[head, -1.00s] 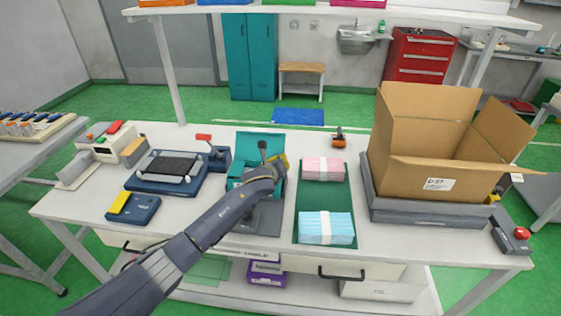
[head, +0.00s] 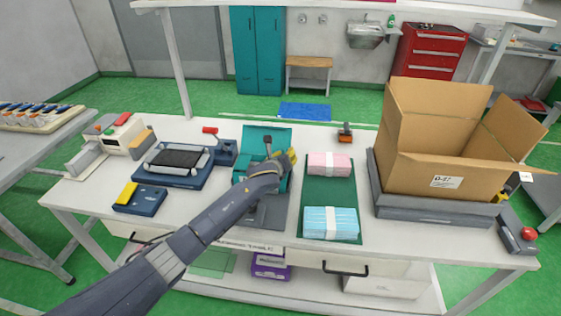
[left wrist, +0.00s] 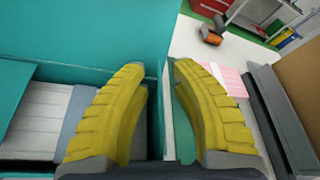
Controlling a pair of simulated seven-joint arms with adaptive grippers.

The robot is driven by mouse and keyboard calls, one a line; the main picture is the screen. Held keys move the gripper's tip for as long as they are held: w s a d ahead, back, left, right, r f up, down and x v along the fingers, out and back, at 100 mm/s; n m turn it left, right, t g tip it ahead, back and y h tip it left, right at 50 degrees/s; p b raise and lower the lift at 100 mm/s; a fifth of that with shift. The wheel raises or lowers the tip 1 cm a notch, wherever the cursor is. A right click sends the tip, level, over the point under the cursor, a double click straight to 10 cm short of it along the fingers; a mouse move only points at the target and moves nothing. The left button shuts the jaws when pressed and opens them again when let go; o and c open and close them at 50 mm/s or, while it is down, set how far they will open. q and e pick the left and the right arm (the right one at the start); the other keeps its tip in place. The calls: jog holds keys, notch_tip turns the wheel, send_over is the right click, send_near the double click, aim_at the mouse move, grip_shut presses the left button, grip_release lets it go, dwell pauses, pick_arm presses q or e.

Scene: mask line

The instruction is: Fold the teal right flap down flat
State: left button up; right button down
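A teal carton (head: 266,136) stands open at the middle of the bench in the head view, its tall back panel raised. My left gripper (head: 291,156) is over its right side and hides much of it. In the left wrist view my left gripper (left wrist: 157,65) has its two yellow fingers apart, with a gap between them. A narrow teal edge at the carton's right side (left wrist: 155,125) shows in that gap; I cannot tell whether it is the right flap or the wall. Pale contents (left wrist: 38,115) lie inside, left of the fingers. My right gripper is not in view.
Right of the carton, a green mat (head: 314,195) holds a pink bundle (head: 330,164) and a blue bundle (head: 331,223). A large cardboard box (head: 425,170) stands farther right on a grey base. A dark blue device (head: 172,164) is at the left.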

pick_arm(q)
jog(key=v, duration=1.1)
jog(key=shift+s+r, duration=0.1)
jog(key=shift+s, duration=0.05)
jog(key=shift+o, duration=0.2)
